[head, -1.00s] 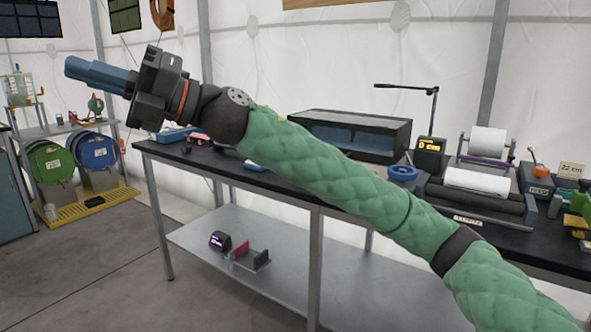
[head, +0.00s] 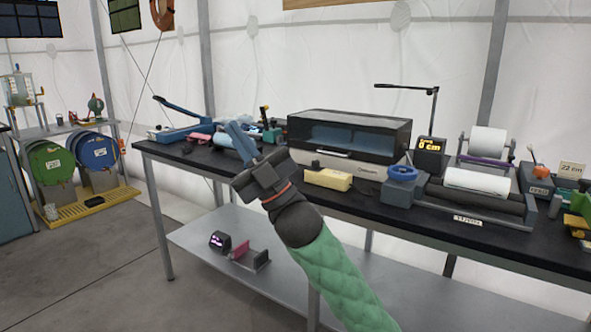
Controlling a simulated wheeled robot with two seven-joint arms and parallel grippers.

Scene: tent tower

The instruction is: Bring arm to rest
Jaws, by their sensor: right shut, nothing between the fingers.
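My right gripper (head: 240,140) is in the head view, at the front edge of the black-topped workbench (head: 455,237) as seen in the picture. Its blue fingers are together with nothing between them, pointing up and to the left. My green-sleeved right arm (head: 338,280) comes in from the bottom and slants up to the left. The gripper hides part of the bench top and some items behind it. I cannot tell how far it is from the bench edge. My left gripper is not in view.
On the bench stand a dark glass-fronted box (head: 350,137), a yellow block (head: 328,179), a display reading 0 cm (head: 429,155) and a white-roll device (head: 478,183). A blue lever tool (head: 185,112) lies at the back left.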

